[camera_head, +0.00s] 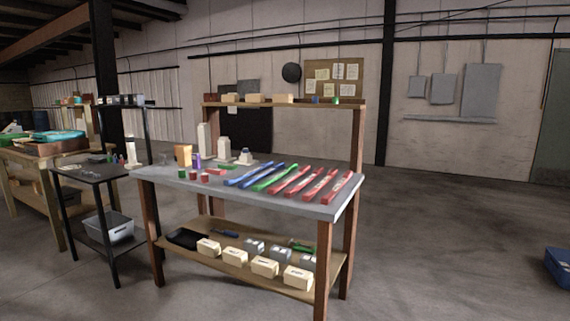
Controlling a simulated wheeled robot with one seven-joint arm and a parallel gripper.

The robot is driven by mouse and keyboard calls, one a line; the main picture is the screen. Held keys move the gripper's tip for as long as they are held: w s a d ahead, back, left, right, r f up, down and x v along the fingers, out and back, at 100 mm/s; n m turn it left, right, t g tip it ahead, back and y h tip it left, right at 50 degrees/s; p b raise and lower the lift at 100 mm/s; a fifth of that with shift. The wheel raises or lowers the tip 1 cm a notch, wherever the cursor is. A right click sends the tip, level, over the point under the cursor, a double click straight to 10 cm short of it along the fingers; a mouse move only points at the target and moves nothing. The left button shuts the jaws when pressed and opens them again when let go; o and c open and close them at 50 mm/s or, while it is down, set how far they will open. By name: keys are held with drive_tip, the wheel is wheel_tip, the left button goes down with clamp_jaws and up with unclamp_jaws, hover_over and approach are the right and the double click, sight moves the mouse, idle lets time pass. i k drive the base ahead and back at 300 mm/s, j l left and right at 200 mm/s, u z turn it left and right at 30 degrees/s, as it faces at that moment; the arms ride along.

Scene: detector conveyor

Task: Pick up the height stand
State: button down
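I cannot tell for sure which thing is the height stand. On the grey-topped workbench (200,181) stand a tall cream block (205,139), a shorter cream carton-like block (224,148) and a small pale piece with a dark band (245,157). A slim white upright piece (131,152) stands on the dark side table (85,174) to the left. All are small at this distance. My gripper is not in view.
Blue, green and red bars (290,181) lie across the bench's right half. Small red blocks (193,175) sit near its front. A lower shelf (215,262) holds cream boxes. A blue bin (558,267) is at far right. Floor (440,250) between is clear.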

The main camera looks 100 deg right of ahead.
sight(245, 159)
drive_tip(key=z, duration=3.6)
drive_tip(key=i+l+z, duration=0.65)
drive_tip(key=l, duration=0.25)
drive_tip(key=i+l+z, duration=0.2)
drive_tip(key=l+z, duration=0.15)
drive_tip(key=i+l+z, duration=0.45)
drive_tip(key=i+z, duration=0.15)
drive_tip(key=i, duration=0.25)
drive_tip(key=i+z, duration=0.25)
drive_tip(key=i, duration=0.2)
drive_tip(key=i+u, duration=0.15)
drive_tip(key=i, duration=0.35)
drive_tip(key=i+u, duration=0.15)
drive_tip(key=i, duration=0.3)
drive_tip(key=i+l+u, duration=0.15)
drive_tip(key=i, duration=0.35)
drive_tip(key=i+l+u, duration=0.15)
drive_tip(key=i, duration=0.35)
drive_tip(key=i+l+u, duration=0.1)
drive_tip(key=i+u, duration=0.4)
drive_tip(key=i, duration=1.25)
drive_tip(key=i+u, duration=0.2)
drive_tip(key=i, duration=0.25)
drive_tip(key=i+u, duration=0.25)
drive_tip(key=i, duration=0.2)
drive_tip(key=i+l+u, duration=0.2)
drive_tip(key=i, duration=0.25)
drive_tip(key=i+l+u, duration=0.25)
drive_tip(key=i, duration=0.2)
drive_tip(key=j, duration=0.1)
